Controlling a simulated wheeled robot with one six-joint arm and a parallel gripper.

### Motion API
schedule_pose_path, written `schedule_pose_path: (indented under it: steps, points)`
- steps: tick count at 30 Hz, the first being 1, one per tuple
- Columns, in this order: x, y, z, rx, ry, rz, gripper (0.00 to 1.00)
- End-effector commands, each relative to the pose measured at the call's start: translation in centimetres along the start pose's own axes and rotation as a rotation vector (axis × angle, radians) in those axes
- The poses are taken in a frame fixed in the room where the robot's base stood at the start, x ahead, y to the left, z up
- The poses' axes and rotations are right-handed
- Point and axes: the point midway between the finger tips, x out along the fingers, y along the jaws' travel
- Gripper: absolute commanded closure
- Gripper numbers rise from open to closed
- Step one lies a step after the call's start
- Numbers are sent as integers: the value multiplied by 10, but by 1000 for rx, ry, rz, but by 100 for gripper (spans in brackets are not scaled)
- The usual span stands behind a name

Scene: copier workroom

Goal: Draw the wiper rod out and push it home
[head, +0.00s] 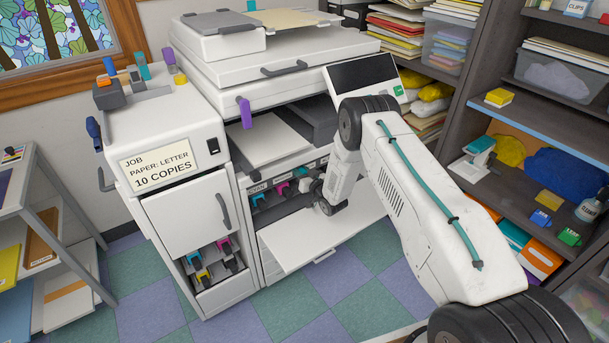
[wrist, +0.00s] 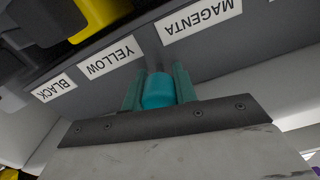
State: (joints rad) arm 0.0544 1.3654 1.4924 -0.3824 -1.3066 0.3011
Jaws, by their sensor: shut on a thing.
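In the wrist view, the teal rounded knob of the wiper rod (wrist: 158,91) sits between the two teal fingertips of my gripper (wrist: 158,84). The gripper is shut on it. The knob is in front of a grey label strip, near the gap between the YELLOW label (wrist: 111,57) and the MAGENTA label (wrist: 202,22). The shaft behind it is mostly hidden, so I cannot tell how far out it stands. In the head view, my gripper (head: 315,188) reaches into the copier's open front bay, and the arm hides the rod.
The copier (head: 270,70) has its front door (head: 320,238) folded down below the bay. Coloured cartridges (head: 282,188) stand in the bay. A side unit (head: 180,215) with a job card (head: 155,170) stands left, and shelves (head: 540,105) stand right. Tiled floor (head: 330,290) is clear in front.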

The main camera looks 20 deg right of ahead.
Motion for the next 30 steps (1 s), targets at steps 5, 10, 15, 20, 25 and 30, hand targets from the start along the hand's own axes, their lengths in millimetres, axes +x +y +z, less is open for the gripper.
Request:
schedule_pose_path:
  steps: [5, 10, 15, 20, 25, 30]
  points:
    - [-1, 0, 1, 1, -2, 0, 100]
    - [-1, 0, 0, 1, -1, 0, 50]
    - [-1, 0, 0, 0, -1, 0, 50]
    - [-11, 1, 0, 1, -1, 1, 50]
    - [-41, 0, 0, 1, -3, 2, 50]
    - [-66, 0, 1, 2, -3, 1, 50]
